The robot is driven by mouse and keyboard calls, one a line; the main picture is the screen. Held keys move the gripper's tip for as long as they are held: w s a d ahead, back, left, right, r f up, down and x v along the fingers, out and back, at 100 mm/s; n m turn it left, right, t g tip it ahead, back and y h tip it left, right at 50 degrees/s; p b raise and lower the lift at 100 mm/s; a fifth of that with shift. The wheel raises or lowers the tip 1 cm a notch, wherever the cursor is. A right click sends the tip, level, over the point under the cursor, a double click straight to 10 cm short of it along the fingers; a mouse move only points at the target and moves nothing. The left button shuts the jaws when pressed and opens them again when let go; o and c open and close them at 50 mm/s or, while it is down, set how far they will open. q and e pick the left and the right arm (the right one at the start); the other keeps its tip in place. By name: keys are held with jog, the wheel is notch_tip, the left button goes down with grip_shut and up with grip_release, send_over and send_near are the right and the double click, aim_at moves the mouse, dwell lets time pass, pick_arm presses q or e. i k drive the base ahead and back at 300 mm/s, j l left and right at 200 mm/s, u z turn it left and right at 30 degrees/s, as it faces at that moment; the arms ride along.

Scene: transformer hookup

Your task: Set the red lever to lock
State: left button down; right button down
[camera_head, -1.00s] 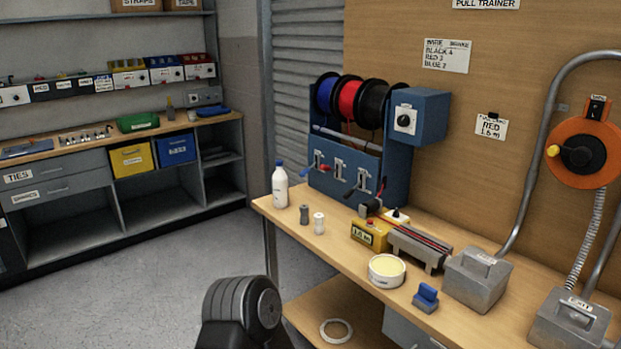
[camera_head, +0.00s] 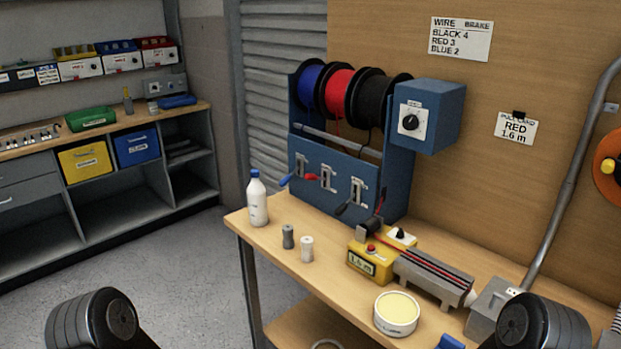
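The red lever (camera_head: 312,177) is on the front of the blue wire-spool rack, between the blue lever (camera_head: 286,180) and the black lever (camera_head: 341,209). Its red handle points left from its metal bracket (camera_head: 327,178). Any lock marking by it is too small to read. The red wire spool (camera_head: 340,92) sits above, between the blue and black spools. Dark rounded parts of my two arms show at the lower left and lower right, well short of the rack. Neither gripper's fingers are in view.
A white bottle (camera_head: 257,200), grey and white small cylinders, a yellow length counter (camera_head: 370,254), a wire guide (camera_head: 433,277) and a round tub (camera_head: 397,313) stand on the wooden bench. A blue box with a dial (camera_head: 428,116) sits right of the spools. Floor left of the bench is clear.

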aim_at(308, 177)
jog(key=z, duration=0.25)
jog(key=j+z, duration=0.3)
jog(key=z, duration=0.2)
jog(key=j+z, duration=0.35)
jog(key=z, duration=0.15)
jog(key=j+z, duration=0.3)
jog(key=z, duration=0.15)
jog(key=k+j+z, duration=0.1)
jog(key=j, duration=0.3)
jog(key=k+j+z, duration=0.1)
jog(key=j, duration=0.3)
jog(key=k+j, duration=0.15)
jog(key=j, duration=0.2)
jog(key=k+j+z, duration=0.15)
jog(key=j, duration=0.2)
jog(key=k+j+z, duration=0.1)
jog(key=j, duration=0.3)
jog(key=k, duration=0.05)
